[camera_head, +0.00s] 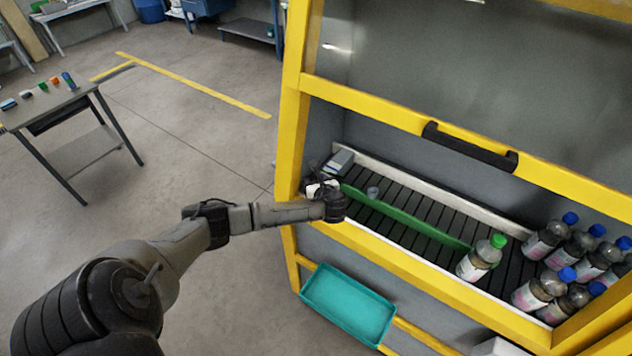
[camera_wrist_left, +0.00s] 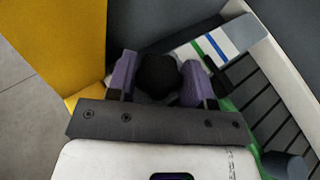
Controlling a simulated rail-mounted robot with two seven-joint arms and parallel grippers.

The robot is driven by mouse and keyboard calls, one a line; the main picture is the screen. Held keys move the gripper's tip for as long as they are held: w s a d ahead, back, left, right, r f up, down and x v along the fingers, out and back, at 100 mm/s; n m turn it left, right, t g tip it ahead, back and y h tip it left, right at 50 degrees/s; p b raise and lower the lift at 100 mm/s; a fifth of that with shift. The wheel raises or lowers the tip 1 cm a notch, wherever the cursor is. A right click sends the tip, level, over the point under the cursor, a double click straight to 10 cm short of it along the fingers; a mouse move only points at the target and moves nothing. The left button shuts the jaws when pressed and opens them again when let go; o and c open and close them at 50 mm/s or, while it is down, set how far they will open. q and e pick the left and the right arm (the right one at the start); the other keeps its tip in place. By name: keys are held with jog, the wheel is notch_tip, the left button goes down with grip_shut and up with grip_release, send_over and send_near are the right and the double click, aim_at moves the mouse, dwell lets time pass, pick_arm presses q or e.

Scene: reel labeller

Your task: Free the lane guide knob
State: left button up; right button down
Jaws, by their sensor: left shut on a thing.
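The lane guide is a green rail (camera_head: 405,217) that runs along the dark slatted conveyor (camera_head: 440,205) inside the yellow-framed machine. A round black knob (camera_wrist_left: 157,72) sits between the purple fingers of my left gripper (camera_wrist_left: 160,80) in the left wrist view. The fingers are closed on its two sides. In the head view my left gripper (camera_head: 322,190) reaches in at the left end of the conveyor, and my own wrist partly hides it. The knob cannot be made out there. My right gripper is in neither view.
Several bottles with blue caps (camera_head: 570,255) crowd the conveyor's right end. A green-capped bottle (camera_head: 482,258) stands at the rail's right end. A teal tray (camera_head: 348,305) hangs below the yellow frame.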

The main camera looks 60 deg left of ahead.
pick_arm(q)
jog(key=c, duration=0.3)
jog(key=shift+r+n+g+p, duration=0.15)
jog(key=shift+n+g+p, duration=0.25)
jog(key=shift+g+p, duration=0.15)
jog(key=shift+c, duration=0.2)
jog(key=shift+n+g, duration=0.25)
jog(key=shift+n, duration=0.05)
jog(key=o, duration=0.9)
jog(key=shift+o, duration=0.2)
